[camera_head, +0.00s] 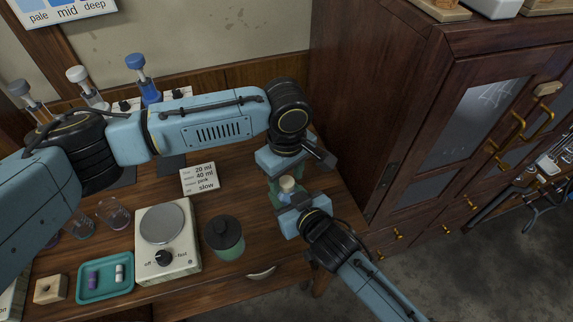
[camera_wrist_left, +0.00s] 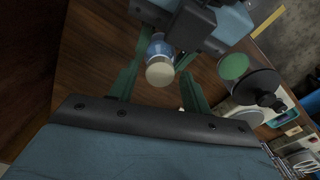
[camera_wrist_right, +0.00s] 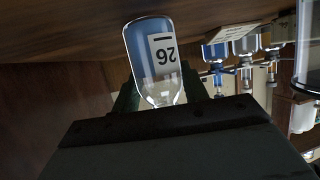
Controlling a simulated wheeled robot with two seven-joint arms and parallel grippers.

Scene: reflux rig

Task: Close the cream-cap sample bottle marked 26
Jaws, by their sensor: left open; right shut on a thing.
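The sample bottle (camera_wrist_right: 150,55) shows in the right wrist view as clear glass with blue contents and a white label reading 26, upside down in that picture. My right gripper (camera_head: 289,196) is shut on it. Its cream cap (camera_head: 287,184) shows between the two grippers in the head view. In the left wrist view the cap (camera_wrist_left: 160,72) sits at the end of the bottle facing my left gripper; I cannot tell how tight it is. My left gripper (camera_wrist_left: 163,58) is open, its fingers on either side of the cap.
A stirrer plate (camera_head: 167,243), a dark-lidded green jar (camera_head: 224,238), a teal tray (camera_head: 106,291) and a card (camera_head: 199,178) stand on the bench, left of my grippers. A dark wooden cabinet (camera_head: 350,110) rises close on the right.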

